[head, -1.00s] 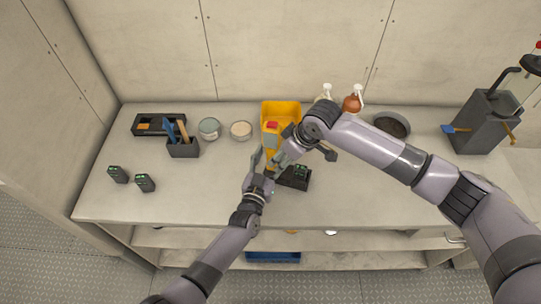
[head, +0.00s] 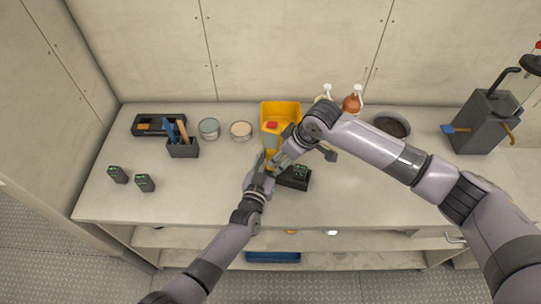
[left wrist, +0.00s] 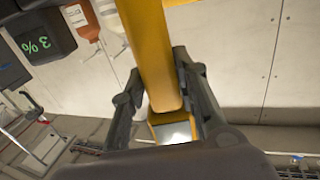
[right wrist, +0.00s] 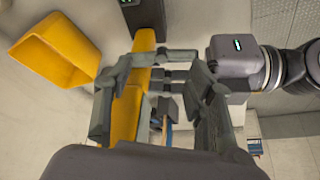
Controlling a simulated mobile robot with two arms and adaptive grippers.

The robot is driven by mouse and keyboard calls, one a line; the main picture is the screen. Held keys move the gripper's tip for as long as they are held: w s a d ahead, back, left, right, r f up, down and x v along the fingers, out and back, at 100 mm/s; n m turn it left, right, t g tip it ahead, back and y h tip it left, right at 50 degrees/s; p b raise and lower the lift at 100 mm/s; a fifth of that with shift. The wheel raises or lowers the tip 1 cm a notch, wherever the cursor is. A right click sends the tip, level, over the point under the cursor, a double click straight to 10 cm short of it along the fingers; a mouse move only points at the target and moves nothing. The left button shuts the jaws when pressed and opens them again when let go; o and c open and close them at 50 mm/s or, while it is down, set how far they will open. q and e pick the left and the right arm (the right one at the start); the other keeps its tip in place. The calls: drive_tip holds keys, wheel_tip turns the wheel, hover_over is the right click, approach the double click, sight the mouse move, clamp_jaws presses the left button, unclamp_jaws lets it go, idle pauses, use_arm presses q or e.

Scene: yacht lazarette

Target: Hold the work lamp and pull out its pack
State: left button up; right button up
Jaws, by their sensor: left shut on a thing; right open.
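The yellow work lamp (head: 270,156) stands in front of the yellow bin, partly hidden by my arms. My left gripper (head: 266,166) is shut on it; in the left wrist view the yellow lamp body (left wrist: 155,55) runs between the fingers (left wrist: 158,95). My right gripper (head: 284,157) is open close beside it; in the right wrist view its fingers (right wrist: 155,95) stand apart, with the lamp's yellow body (right wrist: 127,110) near the left finger. A dark block with a green "3%" display (left wrist: 45,38) shows in the left wrist view. I cannot tell whether it is the lamp's pack.
A black unit with green lights (head: 295,176) sits right of the grippers. The yellow bin (head: 280,106) stands behind. A tool holder (head: 183,149), tins (head: 209,128), and bottles (head: 352,104) line the back. The bench's right front is clear.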

use_arm(q)
clamp_jaws()
drive_tip(key=o, duration=1)
unclamp_jaws()
drive_tip(key=shift+s+a, duration=0.1)
drive_tip(key=shift+s, duration=0.1)
drive_tip(key=shift+s+a, duration=0.15)
drive_tip(key=shift+s, duration=0.4)
drive_tip(key=shift+w, duration=0.25)
drive_tip(key=shift+w+d, duration=0.2)
drive_tip(key=shift+w, duration=0.3)
drive_tip(key=shift+c, duration=0.6)
